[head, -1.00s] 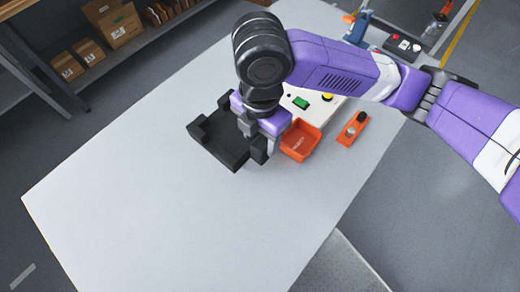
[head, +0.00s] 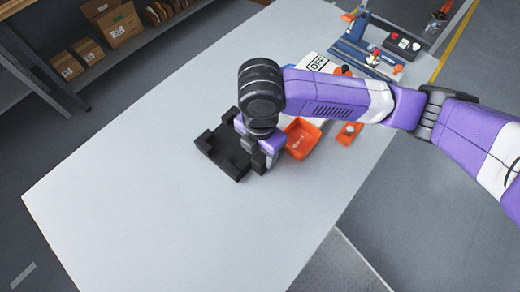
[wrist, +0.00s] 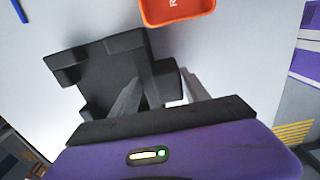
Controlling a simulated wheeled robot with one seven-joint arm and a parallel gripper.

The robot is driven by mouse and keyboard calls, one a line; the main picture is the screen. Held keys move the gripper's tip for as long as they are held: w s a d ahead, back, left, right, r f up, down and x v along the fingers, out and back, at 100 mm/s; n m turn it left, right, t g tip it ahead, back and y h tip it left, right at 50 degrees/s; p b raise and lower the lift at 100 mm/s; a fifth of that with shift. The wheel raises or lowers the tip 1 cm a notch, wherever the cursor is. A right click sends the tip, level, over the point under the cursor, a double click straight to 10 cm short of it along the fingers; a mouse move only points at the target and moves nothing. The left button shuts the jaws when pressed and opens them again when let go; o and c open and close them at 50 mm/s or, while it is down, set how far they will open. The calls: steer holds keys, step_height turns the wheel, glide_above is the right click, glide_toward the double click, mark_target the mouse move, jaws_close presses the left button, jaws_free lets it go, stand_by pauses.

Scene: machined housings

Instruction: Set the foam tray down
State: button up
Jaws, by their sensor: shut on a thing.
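The black foam tray (head: 218,152) is a block with raised corners, over the table's middle in the head view. It also shows in the wrist view (wrist: 108,68), left of centre. My gripper (head: 262,162) is at the tray's right side in the head view. In the wrist view my gripper (wrist: 165,88) has its fingers on either side of a raised part of the tray's edge, shut on it. The tray looks level and close to the table top; I cannot tell whether its underside touches. My wrist hides part of its right side.
An orange-red bin (head: 302,139) stands close to the right of my gripper. An orange block with a grey knob (head: 349,133) lies beyond it. The pale table (head: 150,215) is clear in front and left.

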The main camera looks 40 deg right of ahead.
steer(key=o, duration=1.4)
